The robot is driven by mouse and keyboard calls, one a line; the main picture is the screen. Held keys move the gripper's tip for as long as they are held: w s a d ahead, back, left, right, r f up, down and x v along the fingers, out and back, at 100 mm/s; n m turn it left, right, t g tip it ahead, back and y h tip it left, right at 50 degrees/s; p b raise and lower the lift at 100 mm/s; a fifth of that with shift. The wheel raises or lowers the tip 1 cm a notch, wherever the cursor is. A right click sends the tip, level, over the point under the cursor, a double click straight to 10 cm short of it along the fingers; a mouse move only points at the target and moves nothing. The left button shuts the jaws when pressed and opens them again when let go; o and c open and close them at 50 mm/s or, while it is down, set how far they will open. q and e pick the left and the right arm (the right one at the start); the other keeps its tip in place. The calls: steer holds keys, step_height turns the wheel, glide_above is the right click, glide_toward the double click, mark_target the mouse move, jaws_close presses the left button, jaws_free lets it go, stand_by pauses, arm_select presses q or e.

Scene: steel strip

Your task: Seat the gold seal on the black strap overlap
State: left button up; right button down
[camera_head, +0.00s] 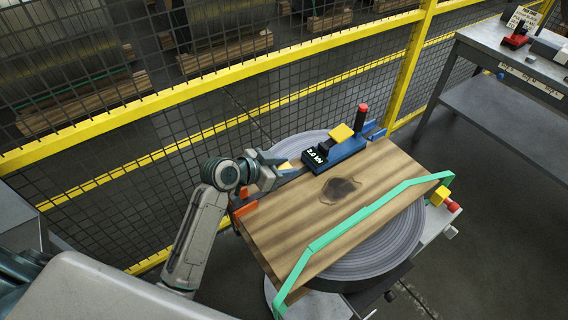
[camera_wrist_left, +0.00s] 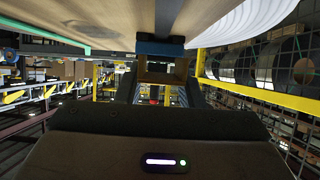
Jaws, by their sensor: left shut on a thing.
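My left gripper (camera_head: 284,168) is at the far left edge of the wooden board, beside the blue strapping tool. It is shut on the gold seal (camera_head: 285,166), of which only a small yellow patch shows in the head view. In the left wrist view the seal (camera_wrist_left: 160,72) looks like a brownish-gold open frame between the fingers (camera_wrist_left: 160,85). A short dark strip that looks like the black strap (camera_head: 293,176) shows between the gripper and the tool. The overlap is hidden, so I cannot tell whether the seal touches it. My right gripper is not in view.
The blue tool (camera_head: 350,149) has a lit display, a yellow block and a red-tipped post. A green strap (camera_head: 365,212) crosses the right of the wooden board (camera_head: 300,222), above a grey coil (camera_head: 375,270). A yellow-railed mesh fence (camera_head: 190,93) stands close behind. A grey table (camera_head: 500,100) is at right.

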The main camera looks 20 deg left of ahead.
arm_select(q)
steer(key=shift+f, duration=0.5)
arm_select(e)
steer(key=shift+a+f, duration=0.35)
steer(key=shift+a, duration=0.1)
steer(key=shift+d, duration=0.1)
arm_select(q)
steer(key=o, duration=1.1)
steer(key=shift+c, duration=0.2)
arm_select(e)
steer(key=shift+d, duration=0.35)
arm_select(q)
steer(key=shift+s+a, duration=0.1)
